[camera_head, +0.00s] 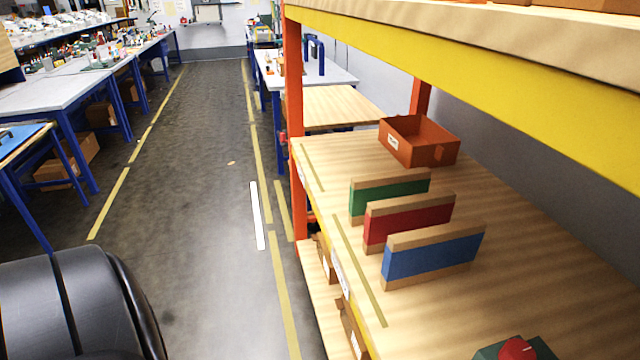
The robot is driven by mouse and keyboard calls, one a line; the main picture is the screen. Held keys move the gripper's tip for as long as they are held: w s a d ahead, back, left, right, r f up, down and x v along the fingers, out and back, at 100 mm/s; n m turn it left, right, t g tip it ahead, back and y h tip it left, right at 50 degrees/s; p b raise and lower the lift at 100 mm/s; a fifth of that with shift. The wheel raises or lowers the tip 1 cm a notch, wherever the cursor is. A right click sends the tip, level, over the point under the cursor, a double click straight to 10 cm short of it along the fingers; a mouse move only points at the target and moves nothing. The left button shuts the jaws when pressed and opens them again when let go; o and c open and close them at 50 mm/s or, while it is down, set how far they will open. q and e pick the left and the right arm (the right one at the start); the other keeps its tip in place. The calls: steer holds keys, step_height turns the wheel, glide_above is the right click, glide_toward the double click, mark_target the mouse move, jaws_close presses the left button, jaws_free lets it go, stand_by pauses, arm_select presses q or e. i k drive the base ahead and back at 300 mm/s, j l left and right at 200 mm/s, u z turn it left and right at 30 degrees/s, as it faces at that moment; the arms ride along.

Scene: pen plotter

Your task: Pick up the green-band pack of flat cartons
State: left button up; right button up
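The green-band pack of flat cartons (388,198) stands upright on edge on the wooden shelf (520,215) at the right. It is the farthest of three similar packs. A red-band pack (408,222) stands just in front of it and hides part of its lower side. A blue-band pack (432,256) stands nearest. Brown cardboard shows above and below each coloured band. Neither gripper is in view, and nothing is touching the packs except the shelf.
An open orange-brown box (419,143) stands behind the packs. An orange post (294,120) and a yellow upper beam (480,60) frame the shelf. A dark green object with a red top (516,348) is at the lower edge. The aisle floor (190,190) is clear.

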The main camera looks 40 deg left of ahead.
mark_target(363, 189)
steer(key=j+u, duration=0.1)
steer(key=u, duration=0.4)
steer(key=i+j+u, duration=0.1)
steer(key=u, duration=0.35)
steer(key=i+j, duration=0.3)
steer(key=j, duration=0.25)
steer(key=i+j+z, duration=0.15)
steer(key=j, duration=0.15)
steer(key=i+j+z, duration=0.2)
steer(key=j+z, duration=0.15)
steer(key=j, duration=0.2)
steer(key=i+j+z, duration=0.2)
steer(key=j, duration=0.15)
steer(key=k, duration=0.05)
